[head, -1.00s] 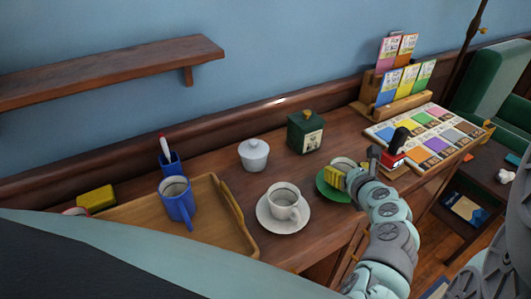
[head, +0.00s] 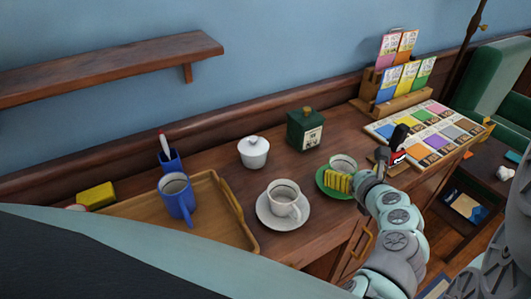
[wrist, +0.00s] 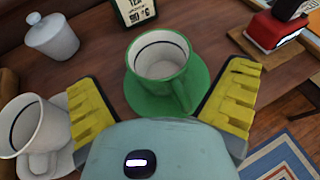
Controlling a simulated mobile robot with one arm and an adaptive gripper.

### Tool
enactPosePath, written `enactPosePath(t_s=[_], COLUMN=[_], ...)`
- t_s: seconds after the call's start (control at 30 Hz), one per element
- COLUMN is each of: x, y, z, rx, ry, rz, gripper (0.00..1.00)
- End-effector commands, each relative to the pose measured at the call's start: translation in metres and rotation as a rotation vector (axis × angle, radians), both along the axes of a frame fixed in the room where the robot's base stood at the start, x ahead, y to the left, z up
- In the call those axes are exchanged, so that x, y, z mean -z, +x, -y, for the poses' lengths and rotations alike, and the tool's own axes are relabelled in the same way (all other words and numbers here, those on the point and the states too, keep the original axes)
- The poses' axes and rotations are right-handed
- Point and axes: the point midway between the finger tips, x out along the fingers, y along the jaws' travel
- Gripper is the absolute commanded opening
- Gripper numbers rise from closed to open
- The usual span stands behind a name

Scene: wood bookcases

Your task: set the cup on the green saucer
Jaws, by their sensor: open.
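A green cup (wrist: 172,85) with a white inside stands upright on the green saucer (wrist: 205,75) in the wrist view. In the head view the cup (head: 343,164) and saucer (head: 321,178) are partly hidden by my gripper (head: 338,181). My gripper (wrist: 163,76) is open, with one yellow finger on each side of the cup, apart from it, and nothing held. The cup's handle points toward my palm. A white cup (head: 282,194) stands on a white saucer (head: 284,222) to the left; the wrist view also shows this cup (wrist: 35,125).
A lidded white pot (head: 254,153) and a dark green box (head: 305,130) stand behind. A wooden tray (head: 222,225) with a blue mug (head: 176,198) is left. A red-and-black stamp (head: 398,145) and colored card board (head: 430,130) are right.

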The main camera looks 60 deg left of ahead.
Motion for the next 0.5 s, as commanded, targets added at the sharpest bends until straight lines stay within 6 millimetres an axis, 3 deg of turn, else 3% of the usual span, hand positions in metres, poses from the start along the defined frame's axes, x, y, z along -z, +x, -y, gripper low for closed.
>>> enactPosePath(t_s=[0.5], x=[-0.026], y=[-0.028], z=[0.059], rx=[0.007], ry=[0.002], rz=[0.0], gripper=[0.98])
